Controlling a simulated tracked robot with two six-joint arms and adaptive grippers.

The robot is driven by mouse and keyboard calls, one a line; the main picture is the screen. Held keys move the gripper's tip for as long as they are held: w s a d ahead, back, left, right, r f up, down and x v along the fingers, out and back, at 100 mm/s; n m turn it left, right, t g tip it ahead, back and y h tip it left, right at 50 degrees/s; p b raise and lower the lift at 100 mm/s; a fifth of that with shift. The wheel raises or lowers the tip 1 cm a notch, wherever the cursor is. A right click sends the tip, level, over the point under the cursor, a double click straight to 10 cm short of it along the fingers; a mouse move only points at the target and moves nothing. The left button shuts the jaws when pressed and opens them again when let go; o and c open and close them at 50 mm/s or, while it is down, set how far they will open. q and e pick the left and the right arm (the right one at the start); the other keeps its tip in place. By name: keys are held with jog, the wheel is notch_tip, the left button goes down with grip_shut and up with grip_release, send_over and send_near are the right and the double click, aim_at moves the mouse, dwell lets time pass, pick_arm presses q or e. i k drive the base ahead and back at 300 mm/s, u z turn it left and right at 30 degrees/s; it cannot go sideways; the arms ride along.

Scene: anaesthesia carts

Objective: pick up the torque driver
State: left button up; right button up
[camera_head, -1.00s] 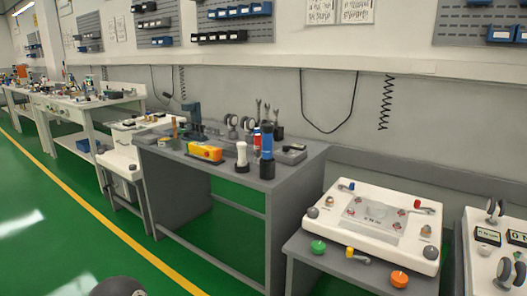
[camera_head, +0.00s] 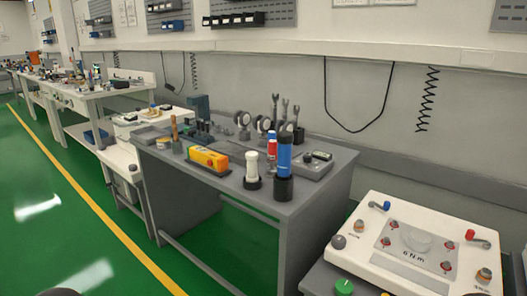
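Several upright tools stand on the grey workbench (camera_head: 318,184) in the middle of the view. A blue cylinder with a black base (camera_head: 284,166) stands near its right front corner. A white cylinder with a dark foot (camera_head: 252,171) stands just left of it, and a smaller red and blue one (camera_head: 272,146) stands behind. I cannot tell for certain which of these is the torque driver. Neither of my grippers is in view.
A yellow device (camera_head: 208,159) lies near the bench's front edge. A grey box with a display (camera_head: 312,165) sits right of the blue cylinder. A white control panel (camera_head: 392,226) is at lower right. Green floor (camera_head: 75,220) is open at left.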

aim_at(284, 138)
jog(key=z, duration=0.15)
jog(key=i, duration=0.9)
jog(key=z, duration=0.45)
